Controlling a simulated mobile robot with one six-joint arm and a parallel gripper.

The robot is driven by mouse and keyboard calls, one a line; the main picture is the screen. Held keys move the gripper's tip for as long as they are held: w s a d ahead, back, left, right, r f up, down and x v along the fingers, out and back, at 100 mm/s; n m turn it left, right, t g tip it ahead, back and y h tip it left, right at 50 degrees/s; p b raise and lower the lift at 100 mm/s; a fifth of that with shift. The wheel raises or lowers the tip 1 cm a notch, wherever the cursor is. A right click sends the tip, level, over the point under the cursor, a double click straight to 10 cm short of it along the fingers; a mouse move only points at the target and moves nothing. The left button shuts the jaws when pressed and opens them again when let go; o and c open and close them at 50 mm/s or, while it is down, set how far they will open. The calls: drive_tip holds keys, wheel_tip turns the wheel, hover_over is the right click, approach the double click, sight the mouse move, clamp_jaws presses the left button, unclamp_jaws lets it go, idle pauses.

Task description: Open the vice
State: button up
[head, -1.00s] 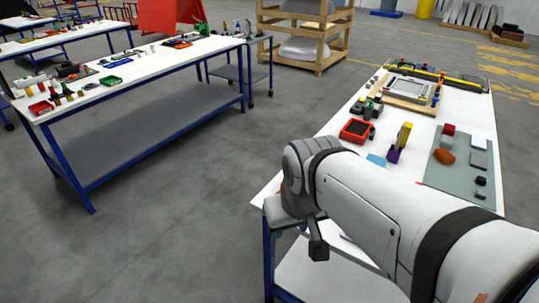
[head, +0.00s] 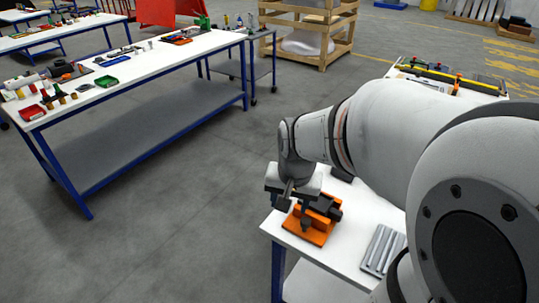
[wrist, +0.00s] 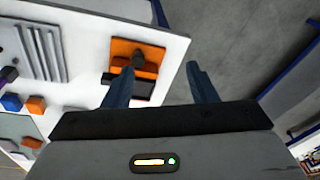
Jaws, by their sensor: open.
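The orange vice (head: 307,228) sits near the front left corner of the white table (head: 353,237), with dark parts on top. My gripper (head: 290,196) is over or beside the vice in the head view and hides part of it. In the wrist view the vice (wrist: 124,50) shows its orange body and a dark bar or handle. The fingers of my gripper (wrist: 160,82) are wide apart with nothing between them. The left finger overlaps the lower left side of the vice in the picture. I cannot tell whether it touches.
A grey ribbed block (head: 383,249) lies right of the vice. Small orange blocks (wrist: 36,105) show at the left in the wrist view. Open floor (head: 190,200) lies left of the table. Another workbench (head: 130,65) with tools stands beyond.

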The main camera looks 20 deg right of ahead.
sight(306, 220)
drive_tip(key=w+d+f+m, duration=0.1)
drive_tip(key=d+f+m, duration=0.1)
drive_tip(key=f, duration=0.1)
drive_tip(key=w+d+f+m+g+p, duration=0.1)
drive_tip(key=w+d+f+m, duration=0.1)
drive_tip(key=d+f+m, duration=0.1)
drive_tip(key=w+d+f+m, duration=0.2)
drive_tip(key=d+f+m, duration=0.1)
drive_tip(key=shift+w+d+f, duration=0.15)
drive_tip(key=shift+w+d, duration=0.05)
drive_tip(key=shift+f+g+p, duration=0.3)
wheel_tip(306, 220, down, 7)
drive_tip(key=shift+w+f+p, duration=0.15)
drive_tip(key=shift+f+p, duration=0.05)
drive_tip(key=shift+p, duration=0.25)
drive_tip(key=shift+c, duration=0.5)
